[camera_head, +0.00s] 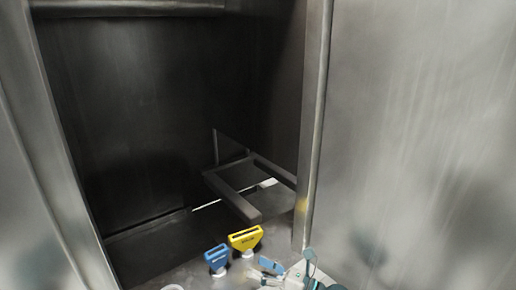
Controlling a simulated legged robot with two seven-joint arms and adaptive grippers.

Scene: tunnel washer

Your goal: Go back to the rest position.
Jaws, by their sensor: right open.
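The tunnel washer's opening shows a dark metal interior (160,110) between steel walls. My right gripper (289,262) is at the bottom edge, right of centre, in front of the opening. It is open, with its fingers apart and nothing visible between them. Its lower part is cut off by the picture's edge.
A blue piece (217,257) and a yellow piece (246,239) stand on the ledge close to the left of my right gripper. A grey open frame (240,205) is inside the opening. A steel panel (420,120) fills the right side.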

